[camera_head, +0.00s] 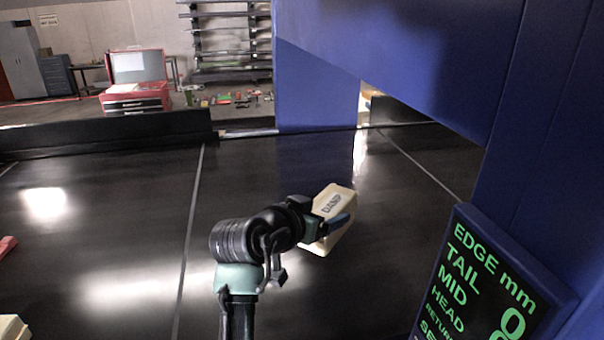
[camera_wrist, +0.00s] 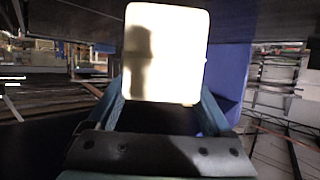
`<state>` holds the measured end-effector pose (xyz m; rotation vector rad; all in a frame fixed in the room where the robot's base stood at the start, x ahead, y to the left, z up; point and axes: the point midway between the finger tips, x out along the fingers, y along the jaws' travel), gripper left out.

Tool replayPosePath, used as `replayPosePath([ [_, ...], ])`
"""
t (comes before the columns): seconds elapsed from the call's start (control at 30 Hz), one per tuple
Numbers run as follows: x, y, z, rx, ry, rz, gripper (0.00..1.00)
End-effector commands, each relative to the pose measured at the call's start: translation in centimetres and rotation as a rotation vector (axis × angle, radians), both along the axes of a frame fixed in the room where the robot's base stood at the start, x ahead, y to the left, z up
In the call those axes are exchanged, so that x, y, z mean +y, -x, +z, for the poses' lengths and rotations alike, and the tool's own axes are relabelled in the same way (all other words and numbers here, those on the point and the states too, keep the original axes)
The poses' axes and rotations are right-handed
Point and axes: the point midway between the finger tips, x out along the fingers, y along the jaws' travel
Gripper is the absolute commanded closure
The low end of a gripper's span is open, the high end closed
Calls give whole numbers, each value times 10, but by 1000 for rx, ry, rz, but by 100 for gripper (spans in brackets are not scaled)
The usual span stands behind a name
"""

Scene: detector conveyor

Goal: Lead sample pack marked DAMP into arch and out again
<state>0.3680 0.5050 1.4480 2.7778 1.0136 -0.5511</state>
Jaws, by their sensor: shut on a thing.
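A display panel (camera_head: 490,280) with green text, including EDGE mm, TAIL, MID and HEAD, stands at the lower right. A cream object (camera_head: 14,328) and a red object (camera_head: 7,246) show at the left edge. The belt's left part is mostly clear. A red toolbox (camera_head: 135,98) stands far behind.

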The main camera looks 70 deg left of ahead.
Motion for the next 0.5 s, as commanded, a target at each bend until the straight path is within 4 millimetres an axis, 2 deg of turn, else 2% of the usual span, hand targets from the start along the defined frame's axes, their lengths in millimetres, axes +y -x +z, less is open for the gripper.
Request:
replayPosePath([
  [0.5,-7,-72,3,-4,-6,-2,100],
])
